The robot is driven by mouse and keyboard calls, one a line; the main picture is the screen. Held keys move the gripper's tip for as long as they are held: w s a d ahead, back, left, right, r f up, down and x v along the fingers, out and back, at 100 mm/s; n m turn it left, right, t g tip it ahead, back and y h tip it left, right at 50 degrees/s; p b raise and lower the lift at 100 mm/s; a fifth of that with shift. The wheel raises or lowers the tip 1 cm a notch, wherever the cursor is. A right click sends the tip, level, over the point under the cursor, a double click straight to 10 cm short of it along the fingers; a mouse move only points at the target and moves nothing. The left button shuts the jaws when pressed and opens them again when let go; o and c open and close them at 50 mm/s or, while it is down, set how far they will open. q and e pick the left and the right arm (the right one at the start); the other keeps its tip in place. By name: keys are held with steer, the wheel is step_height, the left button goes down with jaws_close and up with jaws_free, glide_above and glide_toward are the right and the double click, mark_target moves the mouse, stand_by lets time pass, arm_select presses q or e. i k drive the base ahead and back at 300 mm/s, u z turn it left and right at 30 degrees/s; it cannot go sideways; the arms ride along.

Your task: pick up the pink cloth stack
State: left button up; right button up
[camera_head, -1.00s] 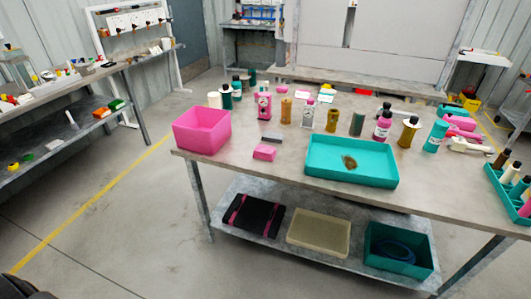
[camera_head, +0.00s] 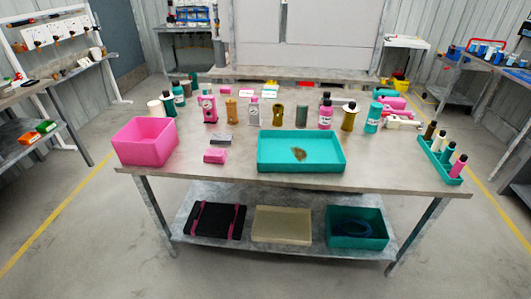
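The pink cloth stack (camera_head: 216,156) is a small pink folded block lying on the front left part of the table (camera_head: 380,178). It sits between the pink bin (camera_head: 145,142) and the teal tray (camera_head: 300,167). A grey block (camera_head: 221,138) lies just behind it. Nothing covers the stack. Neither of my grippers shows in this view.
Several bottles stand along the back of the table, including a pink bottle (camera_head: 326,115) and a teal bottle (camera_head: 372,119). A teal rack (camera_head: 438,160) of bottles is at the right end. The lower shelf holds a black case (camera_head: 217,221) and a teal bin (camera_head: 357,240).

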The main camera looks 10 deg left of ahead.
mark_target(215, 155)
steer(key=z, duration=0.2)
steer(key=i, duration=0.95)
steer(key=z, duration=0.05)
